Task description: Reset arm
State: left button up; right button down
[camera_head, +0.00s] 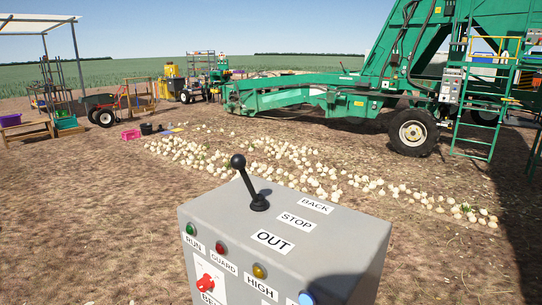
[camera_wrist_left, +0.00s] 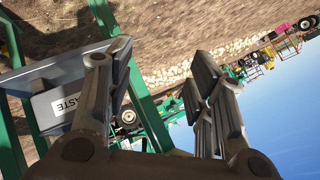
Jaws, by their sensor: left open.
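My left gripper (camera_wrist_left: 163,64) shows only in the left wrist view. Its two dark fingers are spread apart, with nothing between them. Behind the finger at the left is a grey box or bin with a label reading "ASTE" (camera_wrist_left: 66,104); the finger hides part of it, and I cannot tell whether they touch. In the head view neither of my arms shows. A grey control box (camera_head: 290,250) stands close in front, with a black lever (camera_head: 250,185) tilted toward the upper left. My right gripper is in neither view.
Green frame bars (camera_wrist_left: 138,95) run close behind the left gripper. In the head view, onions (camera_head: 290,165) lie in a strip on the soil beyond the control box. A large green machine (camera_head: 400,90) stands at the back right. Open soil (camera_head: 80,220) lies left of the box.

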pick_arm(q)
jog(key=s+d+f+n+g, duration=0.2)
jog(key=s+f, duration=0.4)
jog(key=s, duration=0.4)
jog(key=s+d+f+n+g, duration=0.2)
jog(key=s+d+f+g, duration=0.2)
jog(key=s, duration=0.7)
jog(key=s+d+f+n+g, duration=0.2)
jog(key=s+d+f+g, duration=0.1)
jog(key=s+d+f, duration=0.4)
jog(key=s+f, duration=0.2)
jog(key=s, duration=0.2)
jog(key=shift+d+n, duration=0.2)
jog(key=shift+n, duration=0.2)
